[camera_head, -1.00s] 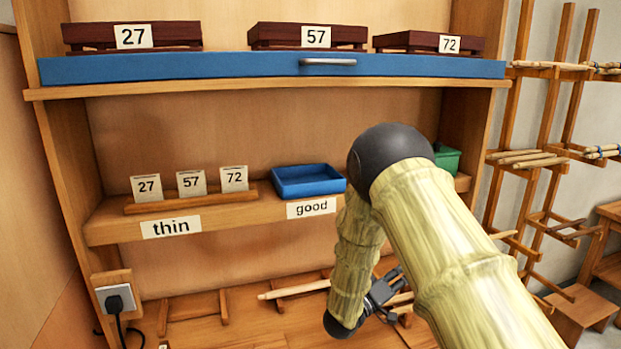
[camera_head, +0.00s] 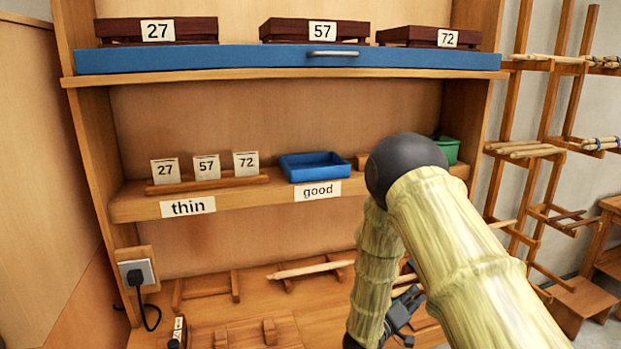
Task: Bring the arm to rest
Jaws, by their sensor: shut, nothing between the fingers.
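My bamboo-patterned arm reaches in from the lower right and bends at a dark round elbow, with its forearm hanging down over the bench. My dark gripper (camera_head: 403,312) is low, just right of the forearm, partly hidden behind the arm. It is shut, and I see nothing held in it. It is close to pale sticks (camera_head: 408,280) at the bench's right side; I cannot tell whether it touches them.
A shelf holds a blue tray (camera_head: 316,167) marked good, number cards (camera_head: 206,168) marked thin, and a green bin (camera_head: 446,150). A pale stick (camera_head: 308,270) lies on a wooden rest on the bench (camera_head: 250,300). A rack (camera_head: 545,150) stands right.

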